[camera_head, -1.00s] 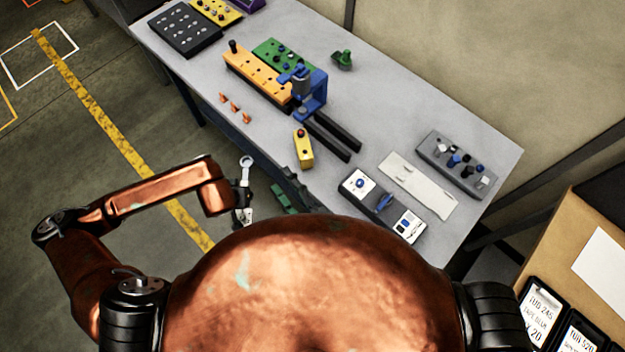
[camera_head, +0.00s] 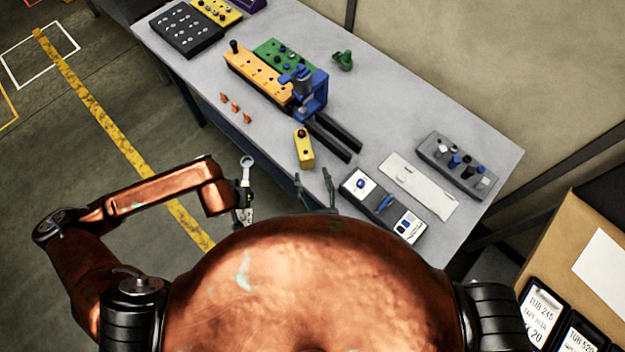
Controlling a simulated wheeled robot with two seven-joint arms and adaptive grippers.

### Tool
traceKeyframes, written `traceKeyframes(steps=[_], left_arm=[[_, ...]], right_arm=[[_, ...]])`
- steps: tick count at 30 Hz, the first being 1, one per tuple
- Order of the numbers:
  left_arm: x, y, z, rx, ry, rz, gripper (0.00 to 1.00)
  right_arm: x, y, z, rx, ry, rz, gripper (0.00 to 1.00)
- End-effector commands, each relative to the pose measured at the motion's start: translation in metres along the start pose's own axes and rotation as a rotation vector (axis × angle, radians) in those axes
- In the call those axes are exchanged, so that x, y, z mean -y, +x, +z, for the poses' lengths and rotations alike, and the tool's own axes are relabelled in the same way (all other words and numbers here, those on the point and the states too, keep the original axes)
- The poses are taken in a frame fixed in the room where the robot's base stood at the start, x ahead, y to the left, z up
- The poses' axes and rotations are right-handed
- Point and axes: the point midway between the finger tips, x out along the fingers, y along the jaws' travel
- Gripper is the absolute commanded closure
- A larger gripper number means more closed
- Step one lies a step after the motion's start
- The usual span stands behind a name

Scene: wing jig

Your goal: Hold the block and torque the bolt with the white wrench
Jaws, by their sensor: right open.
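A yellow block (camera_head: 304,153) with a red bolt-like top stands near the table's front edge. My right gripper (camera_head: 314,180) is open and empty, its two fingers pointing up the picture just below the block, apart from it. Its base is hidden behind my body. My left gripper (camera_head: 243,208) is shut on a white wrench (camera_head: 246,172), whose ring end points up the picture, left of the table edge. The wrench's lower part is hidden in the gripper.
On the grey table (camera_head: 420,115) stand a blue clamp (camera_head: 313,95) beside an orange rack (camera_head: 256,72), small orange pieces (camera_head: 235,106), dark rails (camera_head: 332,137), a white-and-black tray (camera_head: 384,204) and a grey holder (camera_head: 455,165). The table's back right is clear.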

Motion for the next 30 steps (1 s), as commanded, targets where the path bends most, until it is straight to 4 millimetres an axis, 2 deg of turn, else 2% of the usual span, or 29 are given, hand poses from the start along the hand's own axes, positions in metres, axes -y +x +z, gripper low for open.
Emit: traceKeyframes(steps=[12,18,24,30], left_arm=[[0.000,0.000,-0.001,-0.002,0.000,0.001,1.00],[0.000,0.000,-0.001,-0.002,0.000,0.001,1.00],[0.000,0.000,-0.001,-0.002,0.000,0.001,1.00],[0.000,0.000,-0.001,-0.002,0.000,0.001,1.00]], right_arm=[[-0.001,0.073,0.002,0.003,-0.003,0.001,0.46],[-0.001,0.099,0.001,0.001,-0.004,0.002,0.46],[-0.001,0.109,0.001,0.000,-0.005,0.002,0.46],[-0.001,0.110,0.001,0.000,-0.004,0.002,0.46]])
